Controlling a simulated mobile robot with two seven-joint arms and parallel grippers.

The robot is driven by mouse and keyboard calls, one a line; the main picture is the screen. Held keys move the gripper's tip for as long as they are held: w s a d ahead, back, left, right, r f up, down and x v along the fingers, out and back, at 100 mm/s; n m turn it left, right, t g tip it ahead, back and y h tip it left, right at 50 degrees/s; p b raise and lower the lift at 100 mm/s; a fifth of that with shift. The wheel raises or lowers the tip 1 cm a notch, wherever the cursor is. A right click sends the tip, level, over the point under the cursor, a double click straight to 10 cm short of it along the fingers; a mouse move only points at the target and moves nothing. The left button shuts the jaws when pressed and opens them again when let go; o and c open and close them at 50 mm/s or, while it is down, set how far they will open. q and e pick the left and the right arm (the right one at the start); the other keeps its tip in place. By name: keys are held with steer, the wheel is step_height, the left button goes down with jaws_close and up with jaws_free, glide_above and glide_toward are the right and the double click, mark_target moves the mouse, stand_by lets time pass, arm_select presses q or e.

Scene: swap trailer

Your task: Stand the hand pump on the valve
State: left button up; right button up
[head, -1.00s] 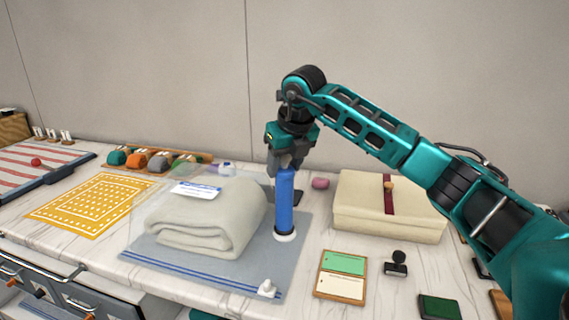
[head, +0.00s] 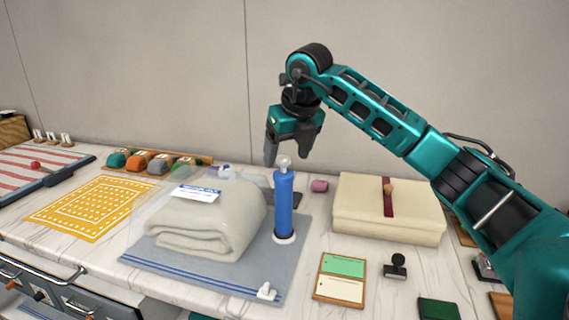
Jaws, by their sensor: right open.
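The blue hand pump (head: 284,203) stands upright on its white base at the right part of the grey-blue bag (head: 185,275), beside the folded cream blanket (head: 210,228). Its pale knob handle is on top and free. My right gripper (head: 288,160) is open and empty, with its fingers pointing down around or just above the knob; I cannot tell how far apart they are in depth. A small white valve-like piece (head: 266,291) sits at the bag's front right corner. Whether a valve lies under the pump's base is hidden. My left gripper is not in view.
A cream folded stack with a dark red band (head: 350,218) lies to the right. A green and cream card board (head: 340,277), a black stamp (head: 396,265) and a dark green pad (head: 438,309) lie in front of it. A yellow patterned mat (head: 92,204) lies left.

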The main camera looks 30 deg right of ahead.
steer(key=v, duration=0.7)
steer(key=shift+r, duration=0.25)
steer(key=shift+s+a, duration=0.1)
